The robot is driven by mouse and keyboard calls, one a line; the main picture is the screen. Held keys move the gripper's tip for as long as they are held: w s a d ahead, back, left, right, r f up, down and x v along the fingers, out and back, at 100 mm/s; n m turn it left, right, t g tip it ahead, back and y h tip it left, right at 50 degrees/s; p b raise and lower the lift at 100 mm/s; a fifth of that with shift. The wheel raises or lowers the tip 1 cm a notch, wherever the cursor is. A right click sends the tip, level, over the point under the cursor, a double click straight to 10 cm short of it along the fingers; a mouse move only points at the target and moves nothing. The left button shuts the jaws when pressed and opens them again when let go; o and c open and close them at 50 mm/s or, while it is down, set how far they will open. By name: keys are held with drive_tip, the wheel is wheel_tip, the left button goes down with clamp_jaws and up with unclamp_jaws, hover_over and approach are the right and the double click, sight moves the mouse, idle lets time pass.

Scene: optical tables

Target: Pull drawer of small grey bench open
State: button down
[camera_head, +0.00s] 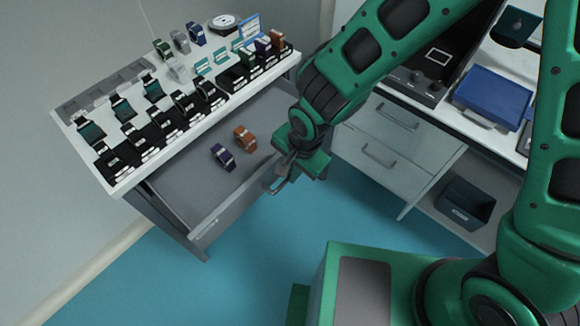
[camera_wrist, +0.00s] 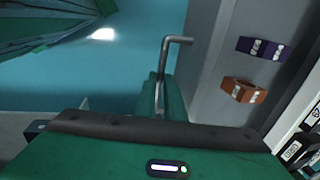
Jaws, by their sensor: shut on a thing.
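My gripper (camera_head: 279,180) is at the drawer's front edge, shut on the drawer handle. In the wrist view the metal bar of the handle (camera_wrist: 176,41) sticks out beyond my green fingers (camera_wrist: 157,88). The fingers hide part of the handle.
A white cabinet (camera_head: 392,150) with drawers stands at the right, with a blue case (camera_head: 493,97) on top. A dark bin (camera_head: 466,199) sits on its lower shelf. The blue floor (camera_head: 250,245) in front of the drawer is clear.

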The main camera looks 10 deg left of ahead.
drive_tip(key=c, duration=2.1)
unclamp_jaws()
drive_tip(key=shift+w+d, duration=0.1)
drive_tip(key=shift+w, duration=0.1)
drive_tip(key=shift+s, duration=0.1)
drive_tip(key=v, duration=1)
drive_tip(key=shift+r, duration=0.4)
drive_tip(key=w+d+r+h, duration=0.1)
drive_tip(key=w+d+r, duration=0.1)
drive_tip(key=d, duration=0.7)
drive_tip(key=w+d+r+h, duration=0.1)
drive_tip(key=w+d+r, duration=0.15)
drive_tip(key=d, duration=0.55)
drive_tip(key=w+d+r+h, duration=0.1)
drive_tip(key=w+d+r, duration=0.15)
drive_tip(key=d, duration=0.65)
drive_tip(key=shift+g+y, duration=0.6)
drive_tip(key=s+d+r, duration=0.1)
drive_tip(key=s+d, duration=0.4)
drive_tip(key=d, duration=0.1)
drive_tip(key=s+d+r, duration=0.2)
drive_tip(key=s+d, duration=0.4)
drive_tip(key=d, duration=0.1)
drive_tip(key=s+d+r, duration=0.2)
drive_tip(key=s+d, duration=0.3)
drive_tip(key=d, duration=0.2)
drive_tip(key=shift+s+d, duration=0.15)
drive_tip(key=shift+s, duration=0.15)
